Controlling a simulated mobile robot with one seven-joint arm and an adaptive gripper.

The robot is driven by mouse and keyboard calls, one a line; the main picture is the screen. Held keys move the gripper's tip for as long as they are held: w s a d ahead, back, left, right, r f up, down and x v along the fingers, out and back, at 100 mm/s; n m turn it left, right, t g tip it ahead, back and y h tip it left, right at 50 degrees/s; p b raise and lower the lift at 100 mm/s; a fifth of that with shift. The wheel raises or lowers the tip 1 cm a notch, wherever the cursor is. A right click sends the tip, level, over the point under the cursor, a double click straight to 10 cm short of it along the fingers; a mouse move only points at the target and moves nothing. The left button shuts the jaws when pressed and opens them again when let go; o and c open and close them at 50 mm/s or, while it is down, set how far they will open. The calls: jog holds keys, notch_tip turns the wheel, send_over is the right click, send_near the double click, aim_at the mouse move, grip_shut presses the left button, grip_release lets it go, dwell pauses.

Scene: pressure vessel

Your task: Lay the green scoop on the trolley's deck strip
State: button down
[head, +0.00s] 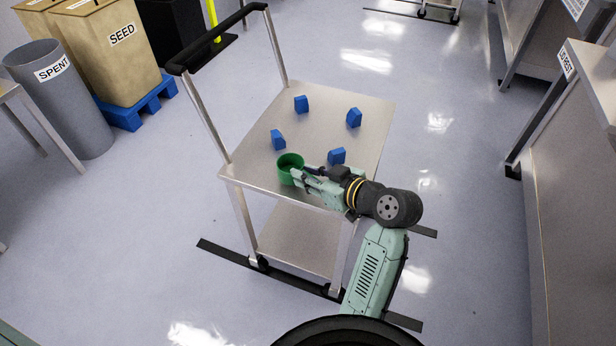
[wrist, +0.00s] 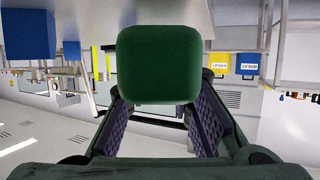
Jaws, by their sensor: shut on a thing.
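The green scoop (head: 290,170) shows in the head view as an open-topped round cup over the trolley's near left deck corner. My gripper (head: 304,176) is shut on the scoop from the right. In the wrist view the scoop (wrist: 160,65) is a dark green rounded shape at upper centre, just beyond the purple finger pads. Its handle is hidden. The trolley's deck (head: 330,122) is bare metal, with no separately marked strip that I can make out. I cannot tell whether the scoop touches the deck.
Several blue blocks stand on the deck, including one (head: 337,156) close beside my gripper and another (head: 278,140) behind the scoop. The trolley's black handle (head: 220,38) rises at the left. A bench (head: 590,80) stands at the right, with open floor between.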

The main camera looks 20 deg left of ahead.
jog(key=shift+f, duration=0.75)
jog(key=shift+f, duration=0.25)
jog(key=c, duration=1.4)
grip_release()
jog(key=shift+r, duration=0.1)
